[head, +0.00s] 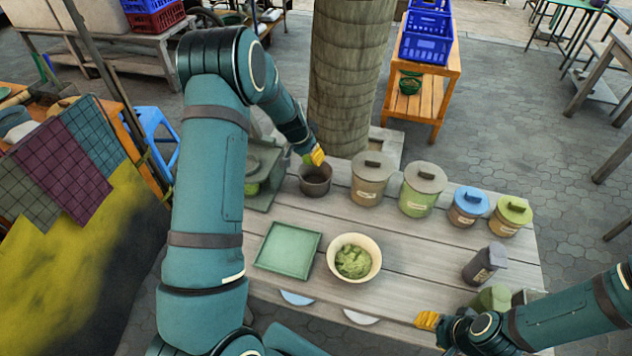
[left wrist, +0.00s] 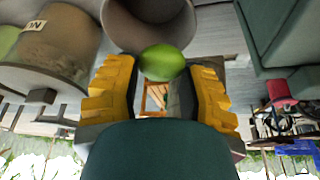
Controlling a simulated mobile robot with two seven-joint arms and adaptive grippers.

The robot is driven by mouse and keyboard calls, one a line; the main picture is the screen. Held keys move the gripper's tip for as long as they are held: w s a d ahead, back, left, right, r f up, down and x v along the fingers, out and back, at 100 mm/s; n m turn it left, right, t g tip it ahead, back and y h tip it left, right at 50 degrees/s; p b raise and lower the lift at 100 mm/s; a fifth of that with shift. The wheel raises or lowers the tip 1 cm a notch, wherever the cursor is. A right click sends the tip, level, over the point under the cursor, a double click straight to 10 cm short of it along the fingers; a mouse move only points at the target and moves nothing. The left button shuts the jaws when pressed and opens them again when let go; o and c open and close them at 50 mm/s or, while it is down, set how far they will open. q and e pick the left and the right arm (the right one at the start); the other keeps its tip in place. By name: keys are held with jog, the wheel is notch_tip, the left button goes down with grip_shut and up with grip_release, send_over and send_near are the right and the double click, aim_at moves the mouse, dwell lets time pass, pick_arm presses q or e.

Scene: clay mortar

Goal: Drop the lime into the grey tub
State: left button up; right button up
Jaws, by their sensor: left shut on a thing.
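The grey tub (head: 315,187) is a small dark open pot near the far edge of the wooden table, left of the lidded jars. My left gripper (head: 313,157) is just above and behind its rim. In the left wrist view, the yellow fingers of my left gripper (left wrist: 160,82) are shut on the green lime (left wrist: 162,63) at their tips. The tub (left wrist: 150,38) is right beyond the lime in that view. The lime does not show clearly in the head view. My right gripper (head: 428,320) is at the front right of the table; its opening is unclear.
Lidded jars (head: 371,180) stand in a row right of the tub. A green box-like stand (head: 262,190) is close on its left. A green tray (head: 288,250) and a cream bowl of green mash (head: 373,246) are in front. A thick post (head: 347,70) rises behind.

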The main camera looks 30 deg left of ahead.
pick_arm(q)
notch_tip(320, 180, down, 5)
jog(key=shift+r+b, duration=0.1)
jog(key=shift+b, duration=1.05)
jog(key=o, duration=1.2)
jog(key=v, duration=1.2)
